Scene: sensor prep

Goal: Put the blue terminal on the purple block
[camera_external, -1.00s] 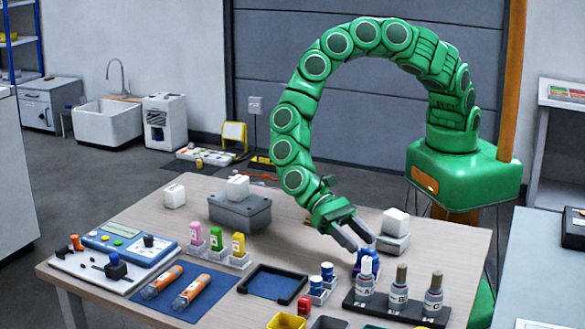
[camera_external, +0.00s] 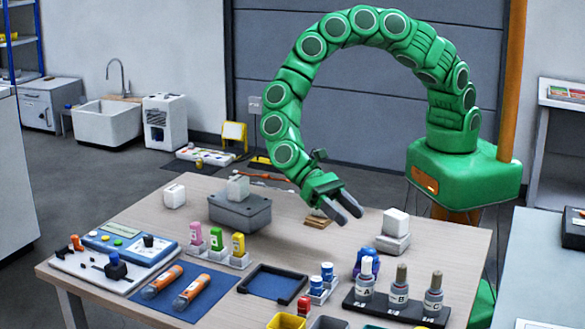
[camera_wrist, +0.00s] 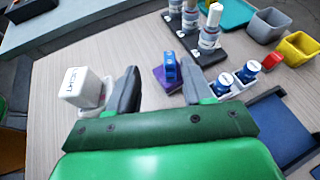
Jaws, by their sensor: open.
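The blue terminal (camera_wrist: 170,68) stands upright on the purple block (camera_wrist: 178,87) in the wrist view. In the external view the terminal (camera_external: 367,263) is behind the lettered bottles, and the lower part of the stack is partly hidden by bottle A. My gripper (camera_external: 351,212) is open and empty, above the terminal and a little to the left of it in the external view. In the wrist view its fingers (camera_wrist: 162,76) are spread apart, with the terminal visible beyond the gap between them and not touched.
A rack with several lettered bottles (camera_external: 398,290) stands close in front of the terminal. White-capped blue jars (camera_external: 321,277) are to the left, and a white block (camera_external: 396,222) on a pale base is behind. A grey box (camera_external: 240,211) stands farther left.

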